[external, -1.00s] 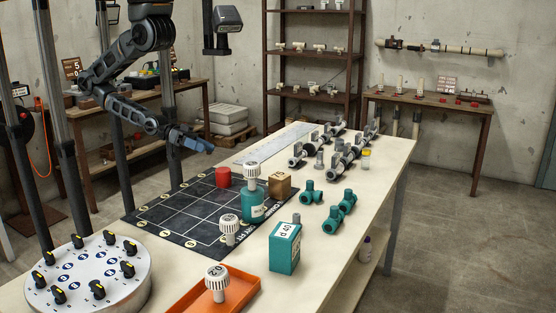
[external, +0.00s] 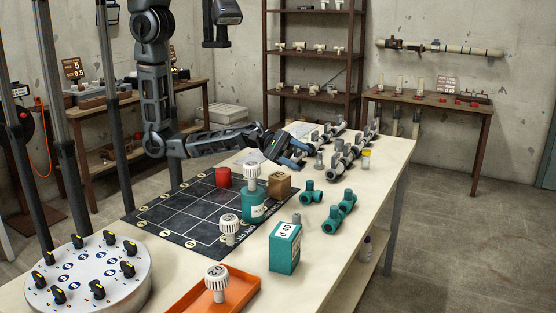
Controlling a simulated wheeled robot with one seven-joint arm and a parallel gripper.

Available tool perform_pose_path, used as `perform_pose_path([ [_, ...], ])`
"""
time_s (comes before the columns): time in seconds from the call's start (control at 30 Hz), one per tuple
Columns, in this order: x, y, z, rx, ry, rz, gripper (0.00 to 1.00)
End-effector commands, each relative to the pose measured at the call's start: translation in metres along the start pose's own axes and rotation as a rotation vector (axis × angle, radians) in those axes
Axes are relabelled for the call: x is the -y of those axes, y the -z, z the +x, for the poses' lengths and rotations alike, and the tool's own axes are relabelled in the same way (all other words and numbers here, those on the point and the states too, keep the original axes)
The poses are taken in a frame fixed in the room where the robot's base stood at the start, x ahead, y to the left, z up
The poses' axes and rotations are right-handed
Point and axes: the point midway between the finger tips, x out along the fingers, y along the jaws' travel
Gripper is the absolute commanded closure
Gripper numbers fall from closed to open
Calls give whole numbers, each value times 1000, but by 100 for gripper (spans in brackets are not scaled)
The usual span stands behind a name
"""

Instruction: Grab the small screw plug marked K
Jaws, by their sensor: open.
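No letter K is readable, so I cannot tell which piece is the plug marked K. White knurled screw plugs stand on the teal bottle (external: 253,210), on the black grid mat (external: 160,213) and in the orange tray (external: 188,307): the bottle-top plug (external: 253,172), the mat plug (external: 229,227) and the tray plug (external: 217,275). The tray plug has a dark mark on top, too small to read surely. My gripper (external: 296,157) is open over the far part of the table, beside the grey pipe fittings (external: 336,165). It appears empty; its fingertips are partly hidden.
A red cylinder (external: 223,177), a brown box (external: 279,187) and a teal box (external: 285,248) stand near the bottle. Teal fittings (external: 333,222) lie to the right. A round dial panel (external: 88,285) fills the front left. The right table edge is fairly clear.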

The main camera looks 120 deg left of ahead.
Motion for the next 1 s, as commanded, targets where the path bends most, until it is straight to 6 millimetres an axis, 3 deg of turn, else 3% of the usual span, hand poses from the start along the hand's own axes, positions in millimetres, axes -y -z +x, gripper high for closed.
perform_pose_path([
  [0.03,-8,1,19,44,37,-64,47],
  [0.13,2,5,51,117,186,-191,47],
  [0.3,51,20,83,166,563,-364,47],
  [0.43,76,27,84,164,814,-461,47],
  [0.6,88,30,77,152,1009,-532,47],
  [1.0,116,19,86,148,1059,-550,47],
])
